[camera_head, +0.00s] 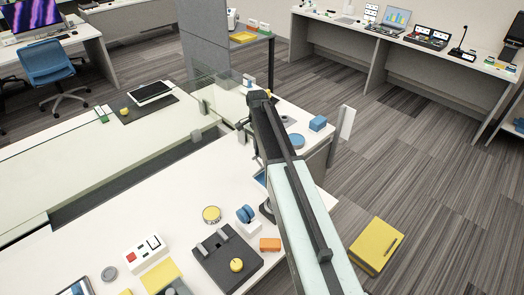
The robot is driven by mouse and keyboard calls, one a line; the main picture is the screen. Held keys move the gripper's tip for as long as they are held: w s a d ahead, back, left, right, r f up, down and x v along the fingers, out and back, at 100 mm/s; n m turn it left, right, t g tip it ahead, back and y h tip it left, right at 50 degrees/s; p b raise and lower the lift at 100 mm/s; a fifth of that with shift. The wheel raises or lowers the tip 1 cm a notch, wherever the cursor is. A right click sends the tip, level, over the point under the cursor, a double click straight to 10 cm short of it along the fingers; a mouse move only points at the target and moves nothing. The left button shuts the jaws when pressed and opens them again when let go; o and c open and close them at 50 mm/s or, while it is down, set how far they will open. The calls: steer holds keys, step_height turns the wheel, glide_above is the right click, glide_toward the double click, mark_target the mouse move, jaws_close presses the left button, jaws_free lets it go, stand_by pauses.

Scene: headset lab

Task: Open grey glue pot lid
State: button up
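No grey pot with a lid can be made out for sure. A small flat grey round thing (110,273) lies on the white bench at lower left; I cannot tell whether it is the glue pot or its lid. My arm reaches from the bottom right up over the bench. The dark far end of the arm is near the bench's far right part, where it hides some of the surface. My gripper's fingers cannot be made out there, nor whether they hold anything.
The white bench (150,215) carries a round yellow-topped tin (211,214), a blue spool (245,214), an orange block (270,244) and a dark fixture (227,258). A blue dish (296,141) and blue block (318,123) are beyond my arm. A yellow case (376,246) is on the right.

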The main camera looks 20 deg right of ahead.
steer(key=shift+o, duration=1.4)
steer(key=shift+d+f, duration=0.1)
step_height(320, 180, up, 8)
steer(key=p, duration=0.8)
steer(key=shift+w, duration=0.15)
